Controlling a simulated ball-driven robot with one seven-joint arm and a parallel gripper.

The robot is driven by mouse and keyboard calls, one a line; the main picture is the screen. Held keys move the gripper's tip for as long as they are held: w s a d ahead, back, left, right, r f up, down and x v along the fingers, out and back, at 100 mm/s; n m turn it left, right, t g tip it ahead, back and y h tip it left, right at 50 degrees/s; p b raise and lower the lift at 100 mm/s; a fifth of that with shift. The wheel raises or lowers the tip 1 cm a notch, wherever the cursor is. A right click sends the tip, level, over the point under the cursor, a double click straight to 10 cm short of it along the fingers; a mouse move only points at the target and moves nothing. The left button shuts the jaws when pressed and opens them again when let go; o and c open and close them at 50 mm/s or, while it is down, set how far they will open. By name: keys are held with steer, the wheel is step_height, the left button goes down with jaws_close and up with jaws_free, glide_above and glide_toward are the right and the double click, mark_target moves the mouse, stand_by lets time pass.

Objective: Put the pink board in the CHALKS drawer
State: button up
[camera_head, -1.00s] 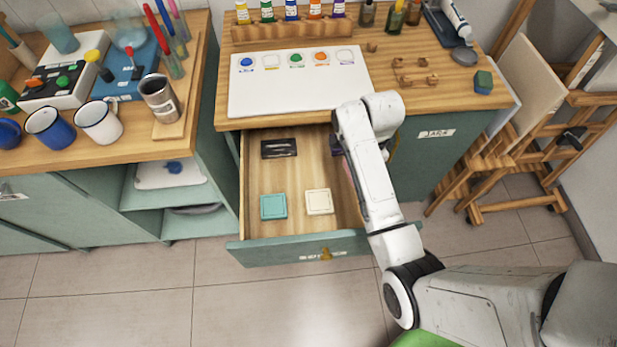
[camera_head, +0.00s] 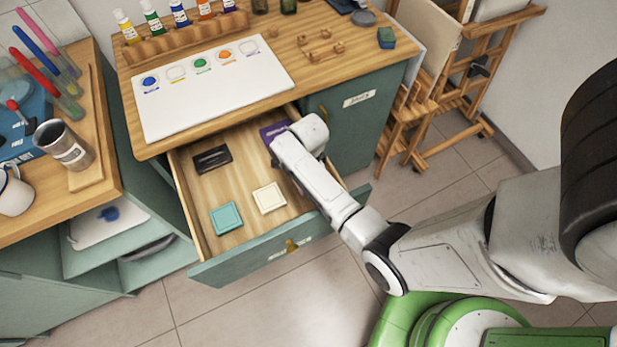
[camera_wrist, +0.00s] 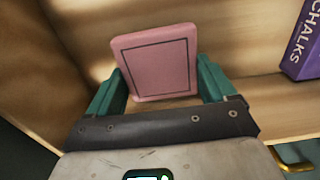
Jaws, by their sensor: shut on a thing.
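The pink board (camera_wrist: 158,62), with a dark outline on its face, is between the green fingers of my gripper (camera_wrist: 158,82) in the wrist view. My gripper is shut on it. The wooden drawer interior is behind the board; I cannot tell whether the board touches the floor.
A closed green cabinet (camera_head: 350,125) stands right of the drawer.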

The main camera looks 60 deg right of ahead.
steer(key=shift+f, duration=1)
steer(key=shift+f, duration=0.1)
steer(key=shift+f, duration=0.15)
steer(key=o, duration=0.8)
steer(key=shift+o, duration=0.2)
steer(key=shift+r, duration=0.2)
step_height(320, 180, up, 12)
steer(key=p, duration=0.1)
